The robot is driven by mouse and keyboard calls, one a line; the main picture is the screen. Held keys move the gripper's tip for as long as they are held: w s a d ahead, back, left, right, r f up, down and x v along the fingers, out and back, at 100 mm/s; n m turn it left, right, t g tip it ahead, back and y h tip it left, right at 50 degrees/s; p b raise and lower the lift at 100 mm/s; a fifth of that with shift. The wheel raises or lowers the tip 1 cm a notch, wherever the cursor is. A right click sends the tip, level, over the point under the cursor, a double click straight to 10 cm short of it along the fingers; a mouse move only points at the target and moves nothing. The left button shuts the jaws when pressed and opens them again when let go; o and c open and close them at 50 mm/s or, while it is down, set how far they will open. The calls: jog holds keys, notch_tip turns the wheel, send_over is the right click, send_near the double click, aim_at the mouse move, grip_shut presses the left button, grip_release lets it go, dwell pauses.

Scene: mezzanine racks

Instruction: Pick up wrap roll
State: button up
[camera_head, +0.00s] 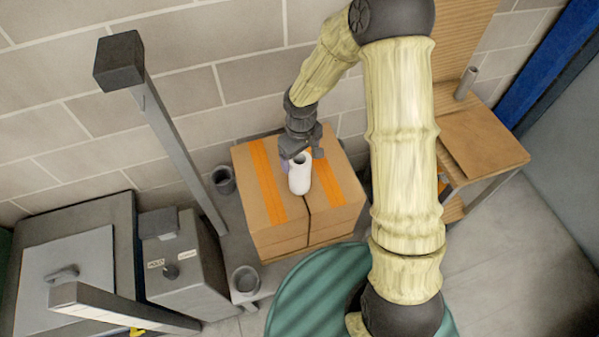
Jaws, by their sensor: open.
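The wrap roll, a white cylinder with a dark hole in its top (300,178), stands upright on a cardboard box with orange tape (335,190). My gripper (303,157) is open, pointing down just behind and above the roll's upper end. Its fingers are partly hidden, and I cannot tell whether they touch the roll. A small purplish patch shows at the roll's left side.
The box sits on a grey platform with grey cups (223,180) and an upright post (160,130) at left. A grey machine (185,265) stands front left. A wooden stand (485,145) holds a grey tube (466,83) at right. A block wall is behind.

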notch_tip(320, 180, down, 5)
jog(key=shift+s+a+r+p, duration=0.1)
jog(key=shift+s+a+p, duration=0.05)
jog(key=shift+p, duration=0.25)
jog(key=c, duration=1.3)
jog(key=shift+o, duration=0.2)
jog(key=shift+r, duration=0.15)
notch_tip(320, 180, up, 10)
jog(key=shift+b, duration=0.4)
